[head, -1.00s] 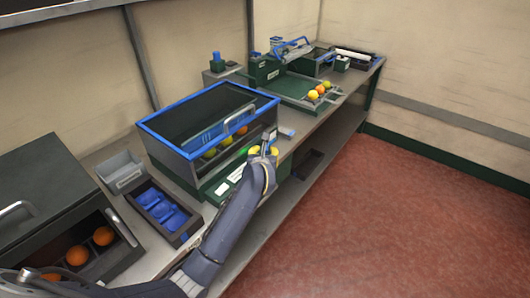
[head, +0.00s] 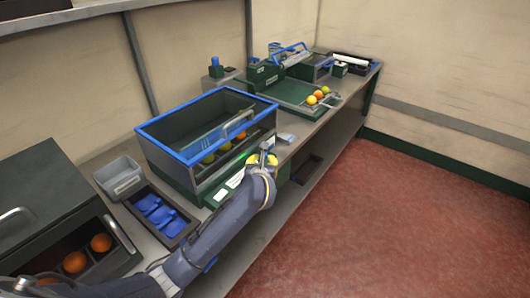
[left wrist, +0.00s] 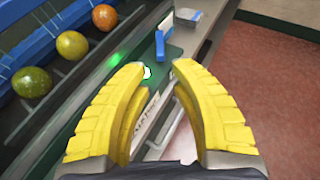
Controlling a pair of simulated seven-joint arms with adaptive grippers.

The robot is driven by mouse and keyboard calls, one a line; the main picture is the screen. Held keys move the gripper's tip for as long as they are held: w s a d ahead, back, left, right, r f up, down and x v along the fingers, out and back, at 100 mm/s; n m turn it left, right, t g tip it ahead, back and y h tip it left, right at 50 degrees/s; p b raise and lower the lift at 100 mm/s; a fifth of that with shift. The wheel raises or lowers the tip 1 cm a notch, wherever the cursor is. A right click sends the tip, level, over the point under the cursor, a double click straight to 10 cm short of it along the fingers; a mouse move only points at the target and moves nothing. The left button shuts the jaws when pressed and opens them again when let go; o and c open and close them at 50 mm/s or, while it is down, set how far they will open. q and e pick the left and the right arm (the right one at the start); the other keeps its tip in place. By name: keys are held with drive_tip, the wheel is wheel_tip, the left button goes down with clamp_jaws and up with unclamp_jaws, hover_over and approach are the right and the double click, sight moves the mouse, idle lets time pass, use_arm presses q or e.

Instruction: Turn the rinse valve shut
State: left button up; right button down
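A blue upright handle (left wrist: 160,45), which looks like the rinse valve's, stands on a green panel ahead of my fingertips in the left wrist view. The handle lies beyond the tips, in line with the gap, and appears untouched. In the head view my left gripper (head: 265,155) is at the front of the blue-rimmed basin (head: 180,105) and hides part of the panel. My right gripper is not in view.
Fruit sits in a channel at the basin's front, including an orange (left wrist: 104,17). A grey bin (head: 120,178) and a black tray with blue pieces (head: 160,215) stand to the left. A green tray (head: 295,92) with fruit is farther along the bench. Red floor is clear at right.

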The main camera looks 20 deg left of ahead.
use_arm(q)
drive_tip(key=x, duration=1.2)
drive_tip(key=shift+w, duration=0.15)
drive_tip(key=shift+o, duration=0.2)
clamp_jaws()
